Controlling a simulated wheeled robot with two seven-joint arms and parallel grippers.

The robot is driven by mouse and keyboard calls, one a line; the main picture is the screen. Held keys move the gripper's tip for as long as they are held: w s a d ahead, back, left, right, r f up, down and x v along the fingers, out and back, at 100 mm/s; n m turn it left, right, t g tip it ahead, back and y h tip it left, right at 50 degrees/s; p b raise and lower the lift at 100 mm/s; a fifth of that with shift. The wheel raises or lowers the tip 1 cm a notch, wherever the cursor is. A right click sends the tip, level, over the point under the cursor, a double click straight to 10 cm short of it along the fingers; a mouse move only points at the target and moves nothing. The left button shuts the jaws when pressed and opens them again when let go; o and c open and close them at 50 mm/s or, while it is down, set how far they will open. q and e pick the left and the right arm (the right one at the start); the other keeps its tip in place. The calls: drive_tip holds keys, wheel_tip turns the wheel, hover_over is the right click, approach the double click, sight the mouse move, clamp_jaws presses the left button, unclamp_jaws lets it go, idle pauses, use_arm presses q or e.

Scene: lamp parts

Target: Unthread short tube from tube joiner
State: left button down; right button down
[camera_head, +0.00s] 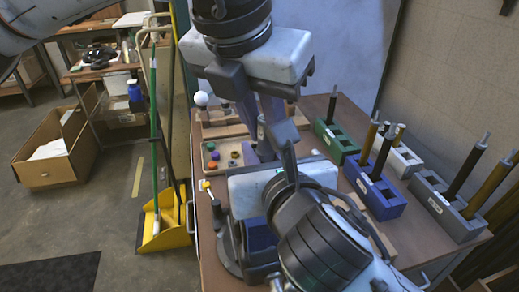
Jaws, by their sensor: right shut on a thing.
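My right gripper (287,150) comes in from the lower right over the table. It is shut on a lamp part that is mostly hidden between the arms. My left gripper (265,128) points down from the top centre, with its fingers close to the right gripper. I cannot tell whether its fingers are open or shut. I cannot make out the short tube or the tube joiner clearly. Black and gold tubes stand upright in a blue holder (391,208) to the right.
A green holder (337,143), a white holder (407,164) and a grey holder (455,225) also stand on the wooden table (317,104). A shallow tray (210,145) with small coloured parts lies at the left. A white ball (201,99) stands behind it. A yellow dustpan (165,235) is on the floor.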

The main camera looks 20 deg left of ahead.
use_arm(q)
drive_tip(key=shift+n, duration=0.6)
drive_tip(key=n+y, duration=0.1)
drive_tip(key=n, duration=0.2)
drive_tip(key=shift+d+y, duration=0.1)
drive_tip(key=shift+y, duration=0.3)
drive_tip(key=n+y, duration=0.1)
drive_tip(key=n, duration=0.2)
drive_tip(key=shift+r+n, duration=0.1)
drive_tip(key=shift+n, duration=0.3)
drive_tip(key=n+g+y, duration=0.1)
drive_tip(key=n, duration=0.3)
drive_tip(key=shift+y, duration=0.3)
drive_tip(key=n+g, duration=0.1)
drive_tip(key=n, duration=0.1)
drive_tip(key=shift+n+y, duration=0.3)
drive_tip(key=shift+n, duration=0.1)
